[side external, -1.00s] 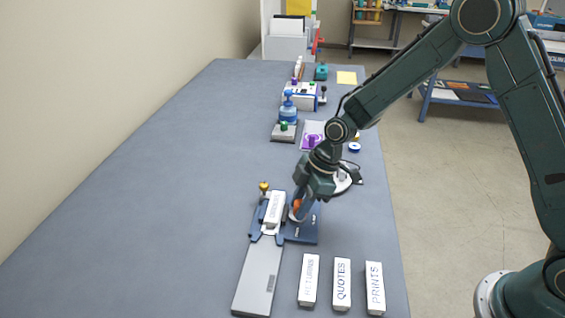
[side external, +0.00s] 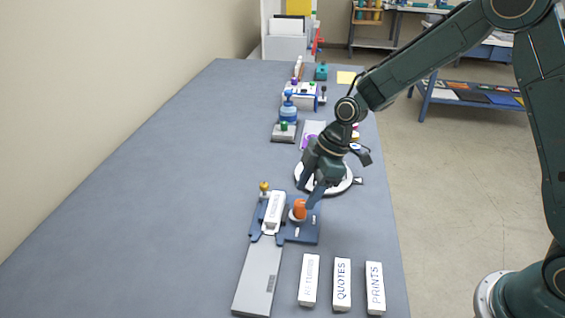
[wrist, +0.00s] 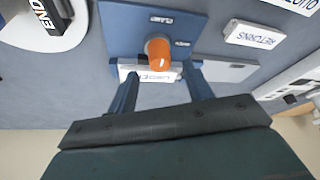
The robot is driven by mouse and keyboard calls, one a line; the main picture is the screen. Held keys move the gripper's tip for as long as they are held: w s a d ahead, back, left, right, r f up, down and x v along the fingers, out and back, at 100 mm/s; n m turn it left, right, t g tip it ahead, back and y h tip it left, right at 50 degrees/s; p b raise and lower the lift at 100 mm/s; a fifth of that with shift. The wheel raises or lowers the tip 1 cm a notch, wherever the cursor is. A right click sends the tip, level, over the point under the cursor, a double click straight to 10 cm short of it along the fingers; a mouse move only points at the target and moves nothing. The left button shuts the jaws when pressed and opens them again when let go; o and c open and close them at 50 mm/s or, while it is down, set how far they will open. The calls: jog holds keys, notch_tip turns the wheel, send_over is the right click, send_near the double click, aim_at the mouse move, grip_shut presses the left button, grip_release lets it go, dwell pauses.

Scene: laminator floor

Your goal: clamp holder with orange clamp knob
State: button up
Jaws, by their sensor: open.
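The orange clamp knob (side external: 300,208) stands upright on the blue plate of the clamp holder (side external: 308,233). In the wrist view the knob (wrist: 158,52) shows from above, with the holder plate (wrist: 122,32) around it. A white labelled block (side external: 274,210) lies in the holder beside the knob; part of it shows in the wrist view (wrist: 150,77). My gripper (side external: 311,194) is open and empty, just above and behind the knob. In the wrist view my gripper's fingers (wrist: 152,70) are spread wide, with the knob ahead of the gap between them.
White blocks marked RETURNS (side external: 309,280), QUOTES (side external: 342,284) and PRINTS (side external: 375,288) lie at the front right. A white round disc (side external: 343,186) is under my wrist. Devices including a blue-topped one (side external: 288,110) stand farther back. The table's left side is clear.

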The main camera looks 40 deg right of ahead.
jog(key=v, duration=0.9)
jog(key=shift+r, duration=0.15)
jog(key=shift+s+d, duration=0.1)
jog(key=shift+s, duration=0.05)
jog(key=s+d+r+m+t+h, duration=0.1)
jog(key=s+d+r+m, duration=0.15)
jog(key=s+r, duration=0.25)
jog(key=s+d+r+m+t+h, duration=0.1)
jog(key=s+d+r+m, duration=0.15)
jog(key=s+r, duration=0.3)
jog(key=s+d+m+t+h, duration=0.2)
jog(key=s+m, duration=0.6)
jog(key=s, duration=0.7)
jog(key=shift+d+r+m, duration=0.3)
jog(key=shift+d+r, duration=0.15)
jog(key=shift+d, duration=0.4)
